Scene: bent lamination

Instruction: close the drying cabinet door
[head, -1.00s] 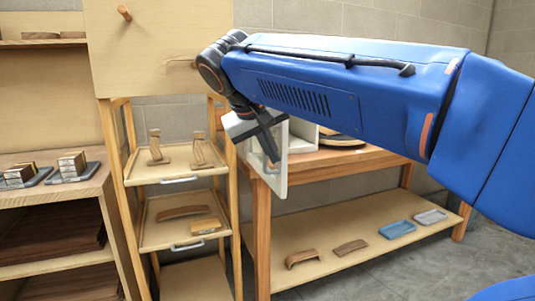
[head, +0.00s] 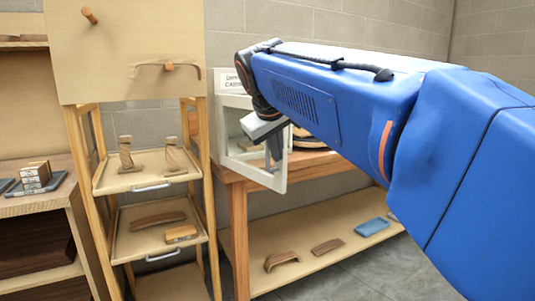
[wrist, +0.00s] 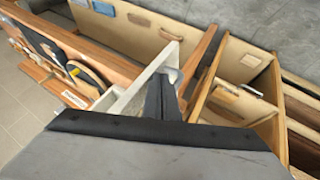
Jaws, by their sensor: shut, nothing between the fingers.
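The drying cabinet (head: 235,84) is a white box with a printed label, standing on a wooden bench. Its white-framed door (head: 282,172) stands open, swung out toward me. My gripper (head: 274,150) is at the door, its dark fingers shut and empty. In the wrist view, the fingers (wrist: 163,98) point along the white door panel (wrist: 138,95), close beside it. A small metallic piece, perhaps the handle, shows past the fingertips. I cannot tell whether the fingers touch the door. My arm hides part of the cabinet.
A wooden rack (head: 75,170) with trays of bent pieces stands left of the bench. A pegged board (head: 125,50) is above it. The bench's lower shelf (head: 335,225) holds bent strips and a blue tray (head: 372,227). Grey floor lies in front.

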